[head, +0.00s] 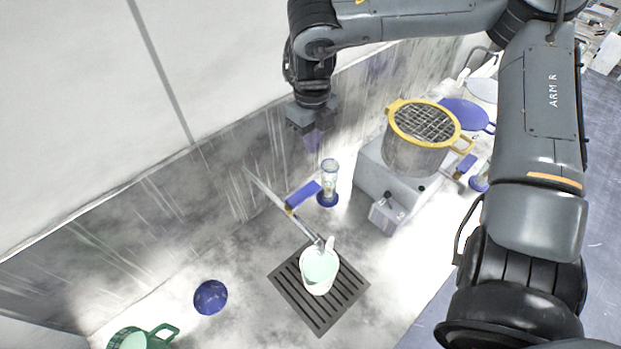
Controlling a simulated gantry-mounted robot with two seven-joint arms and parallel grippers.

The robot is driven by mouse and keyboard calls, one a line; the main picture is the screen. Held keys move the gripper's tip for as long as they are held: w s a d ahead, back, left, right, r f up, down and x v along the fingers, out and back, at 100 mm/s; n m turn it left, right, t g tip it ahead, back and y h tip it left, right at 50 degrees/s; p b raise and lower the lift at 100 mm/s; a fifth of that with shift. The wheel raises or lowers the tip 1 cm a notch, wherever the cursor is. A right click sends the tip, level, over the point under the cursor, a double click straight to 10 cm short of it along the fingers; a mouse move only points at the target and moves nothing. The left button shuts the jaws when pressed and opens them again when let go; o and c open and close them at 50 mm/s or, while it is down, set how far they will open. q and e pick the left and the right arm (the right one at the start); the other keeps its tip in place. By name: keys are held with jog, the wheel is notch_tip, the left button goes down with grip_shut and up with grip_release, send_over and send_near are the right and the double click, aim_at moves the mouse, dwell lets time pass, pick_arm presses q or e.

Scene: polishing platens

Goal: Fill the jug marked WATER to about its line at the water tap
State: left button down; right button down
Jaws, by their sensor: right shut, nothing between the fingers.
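A white jug (318,284) stands upright on a dark slotted drain grate (347,294), under the end of the water tap (284,212). Its inside looks pale green; I cannot tell how high any liquid stands, and no WATER mark or line is legible. The tap is a long metal pipe from the back wall with a blue lever (303,194) on it. My right gripper (313,140) is shut and empty, pointing down near the back wall, above and apart from the lever in the picture. My left gripper is not in view.
A glass cylinder with a blue base (328,198) stands close to the lever. A yellow-rimmed pot (413,155) sits on a grey heater at the right. A blue bowl (210,297) and a green-handled jug (140,339) are at the lower left.

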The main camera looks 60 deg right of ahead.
aim_at(312, 186)
dwell(0.4)
